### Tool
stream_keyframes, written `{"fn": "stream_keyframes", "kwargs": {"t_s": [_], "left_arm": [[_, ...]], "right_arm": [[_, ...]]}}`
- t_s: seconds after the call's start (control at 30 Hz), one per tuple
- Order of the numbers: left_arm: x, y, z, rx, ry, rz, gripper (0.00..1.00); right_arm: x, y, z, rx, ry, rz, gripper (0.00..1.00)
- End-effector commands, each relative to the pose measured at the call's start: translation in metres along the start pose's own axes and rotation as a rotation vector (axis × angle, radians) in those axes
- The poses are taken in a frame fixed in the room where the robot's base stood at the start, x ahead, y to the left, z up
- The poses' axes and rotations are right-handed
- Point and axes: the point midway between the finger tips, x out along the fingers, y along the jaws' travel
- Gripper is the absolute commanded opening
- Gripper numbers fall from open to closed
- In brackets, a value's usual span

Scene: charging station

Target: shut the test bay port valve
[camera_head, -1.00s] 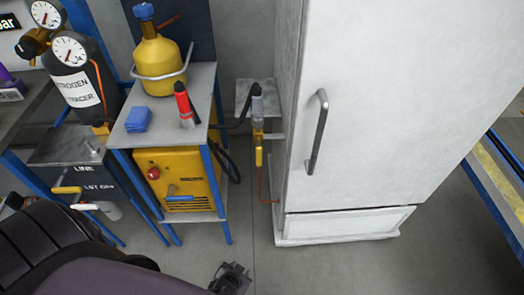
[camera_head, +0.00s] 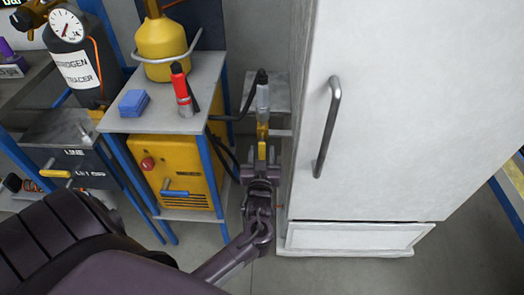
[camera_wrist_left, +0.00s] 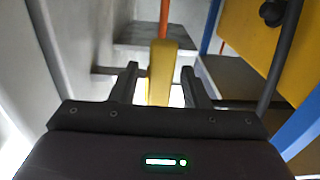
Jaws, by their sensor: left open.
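The port valve's yellow handle (camera_head: 262,132) hangs below a grey fitting (camera_head: 263,96) beside the white cabinet. In the left wrist view the yellow handle (camera_wrist_left: 161,72) stands lengthwise between the two fingers, with an orange hose beyond it. My left gripper (camera_head: 261,158) is at the handle's lower end and hides part of it. In the wrist view the left gripper (camera_wrist_left: 159,72) is open, with a finger on each side of the handle and visible gaps. I cannot tell its exact depth along the handle. My right gripper is not in view.
The white cabinet (camera_head: 390,110) with its bar handle (camera_head: 328,127) stands close on the right. A blue-framed cart (camera_head: 155,114) with a yellow unit (camera_head: 176,170) stands close on the left. Another yellow lever (camera_head: 55,174) is on the box at far left.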

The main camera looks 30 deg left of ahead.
Motion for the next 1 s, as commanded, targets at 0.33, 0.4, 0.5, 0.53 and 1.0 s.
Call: {"fn": "stream_keyframes", "kwargs": {"t_s": [0.33, 0.4, 0.5, 0.53, 1.0], "left_arm": [[0.0138, -0.0002, 0.0006, 0.0, -0.002, 0.001, 0.42], [0.0137, -0.0002, 0.0006, 0.0, -0.002, 0.001, 0.42], [0.0136, -0.0001, 0.0006, 0.0, -0.002, 0.001, 0.31], [0.0136, -0.0001, 0.0006, 0.0, -0.002, 0.001, 0.27], [0.0133, 0.0, 0.0005, 0.002, -0.002, 0.001, 0.0]], "right_arm": [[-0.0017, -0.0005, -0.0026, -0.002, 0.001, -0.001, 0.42], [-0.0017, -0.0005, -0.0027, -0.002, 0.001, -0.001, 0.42], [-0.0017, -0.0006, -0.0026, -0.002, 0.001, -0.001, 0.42], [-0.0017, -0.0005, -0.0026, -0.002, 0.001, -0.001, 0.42], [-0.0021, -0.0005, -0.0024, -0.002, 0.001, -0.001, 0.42]]}}
